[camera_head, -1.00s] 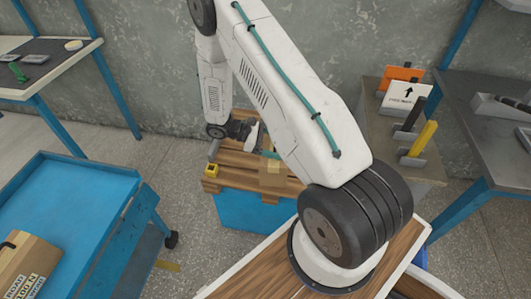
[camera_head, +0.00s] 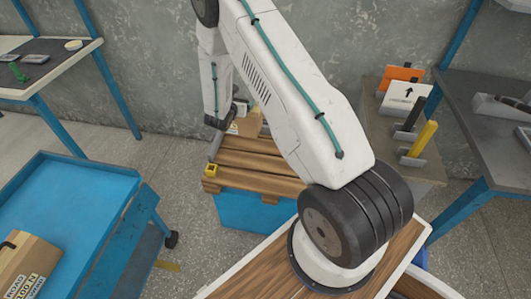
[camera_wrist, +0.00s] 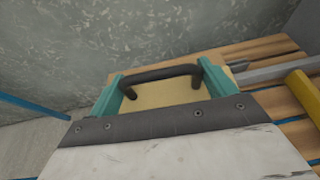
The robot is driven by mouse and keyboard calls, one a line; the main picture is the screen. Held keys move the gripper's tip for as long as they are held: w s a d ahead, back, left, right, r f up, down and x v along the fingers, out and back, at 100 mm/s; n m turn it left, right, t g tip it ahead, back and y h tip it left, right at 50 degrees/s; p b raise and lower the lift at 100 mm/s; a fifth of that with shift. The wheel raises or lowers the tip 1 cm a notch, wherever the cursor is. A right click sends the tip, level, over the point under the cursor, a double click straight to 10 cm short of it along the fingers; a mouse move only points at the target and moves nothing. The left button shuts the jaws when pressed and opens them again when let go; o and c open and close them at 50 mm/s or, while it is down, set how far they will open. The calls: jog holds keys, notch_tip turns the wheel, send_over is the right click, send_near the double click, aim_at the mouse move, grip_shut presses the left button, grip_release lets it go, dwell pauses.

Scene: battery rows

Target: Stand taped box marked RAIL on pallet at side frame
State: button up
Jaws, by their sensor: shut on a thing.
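A tan cardboard box (camera_head: 249,122) shows at the back of the wooden pallet (camera_head: 262,165), partly behind my arm. No RAIL marking can be read on it. In the wrist view the box (camera_wrist: 168,94) has a black handle on top, and the teal fingers of my gripper (camera_wrist: 163,87) are shut on it from both sides. Whether the box touches the pallet cannot be told. A grey bar (camera_head: 215,148) with a yellow end block (camera_head: 211,170) lies along the pallet's left side. They also show in the wrist view as a bar (camera_wrist: 275,68) and block (camera_wrist: 302,92).
The pallet rests on a blue base (camera_head: 250,212), with its front slats clear. A blue trolley (camera_head: 85,200) at left carries another cardboard box (camera_head: 32,265). A grey stand (camera_head: 432,168) with signs and a yellow post is at right. A concrete wall (camera_head: 160,65) stands behind.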

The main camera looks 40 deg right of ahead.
aim_at(239, 121)
jog(key=shift+w+a, duration=0.15)
jog(key=shift+w, duration=0.2)
jog(key=shift+w+a+f+n+t, duration=0.1)
jog(key=shift+f+n+t, duration=0.2)
jog(key=shift+f, duration=4.7)
jog(key=o, duration=1.9)
jog(key=shift+o, duration=0.2)
